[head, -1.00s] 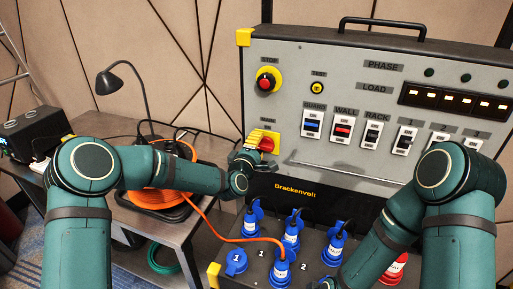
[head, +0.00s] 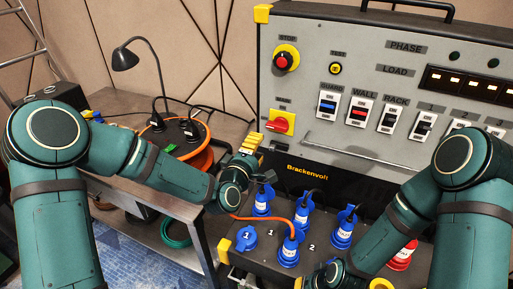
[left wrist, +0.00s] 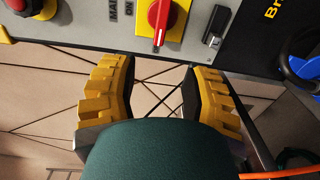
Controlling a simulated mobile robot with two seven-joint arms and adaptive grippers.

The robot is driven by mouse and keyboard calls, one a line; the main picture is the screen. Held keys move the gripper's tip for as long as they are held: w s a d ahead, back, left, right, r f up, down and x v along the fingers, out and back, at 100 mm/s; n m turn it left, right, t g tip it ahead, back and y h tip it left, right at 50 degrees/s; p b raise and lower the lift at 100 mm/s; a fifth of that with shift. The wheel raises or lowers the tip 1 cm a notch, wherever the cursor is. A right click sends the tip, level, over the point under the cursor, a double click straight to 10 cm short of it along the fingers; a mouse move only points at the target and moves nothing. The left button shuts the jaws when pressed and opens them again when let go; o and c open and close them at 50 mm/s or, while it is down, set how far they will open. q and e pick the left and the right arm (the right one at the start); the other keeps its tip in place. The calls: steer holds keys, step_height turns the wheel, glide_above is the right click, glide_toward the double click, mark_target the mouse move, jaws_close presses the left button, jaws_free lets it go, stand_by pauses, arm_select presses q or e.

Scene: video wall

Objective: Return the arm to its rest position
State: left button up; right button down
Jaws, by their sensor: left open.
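My left gripper (head: 250,146) is in front of the lower left corner of the grey power panel, just left of and below the red main switch (head: 281,123) on its yellow plate. In the left wrist view my left gripper (left wrist: 162,92) is open, its yellow fingers wide apart with nothing between them. The red switch handle (left wrist: 159,22) lies beyond the fingertips, apart from them. My right arm (head: 415,205) reaches down at the right; yellow parts of the right gripper (head: 350,280) show at the bottom edge, and its jaw opening is not clear.
Blue plugs (head: 290,248) stand in the socket box below the panel, one with an orange cable. A steel side table (head: 190,211) carries an orange cable reel (head: 203,158) and a black lamp (head: 126,58), close to my left arm.

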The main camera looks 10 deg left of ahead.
stand_by(0.3)
arm_select(q)
steer(key=s+f+m+g, duration=0.2)
steer(key=s+f+g, duration=0.1)
steer(key=f, duration=0.3)
steer(key=s+f+m+g, duration=0.3)
steer(key=s+f, duration=0.1)
steer(key=f, duration=0.3)
steer(key=s+f+m+g, duration=0.2)
steer(key=s+f, duration=0.2)
steer(key=f, duration=0.3)
steer(key=shift+s+a+m+g, duration=0.2)
steer(key=shift+s+m+g, duration=0.05)
steer(key=shift+m+g, duration=0.15)
steer(key=s+a+f+m+g+y, duration=0.1)
steer(key=s+a+f+m+g, duration=0.1)
steer(key=s, duration=0.5)
steer(key=s+a+f+m+g, duration=0.1)
steer(key=s+f+m+g, duration=0.2)
steer(key=s+f, duration=0.3)
steer(key=shift+s+a+f+g+y, duration=0.4)
steer(key=shift+s+g, duration=0.4)
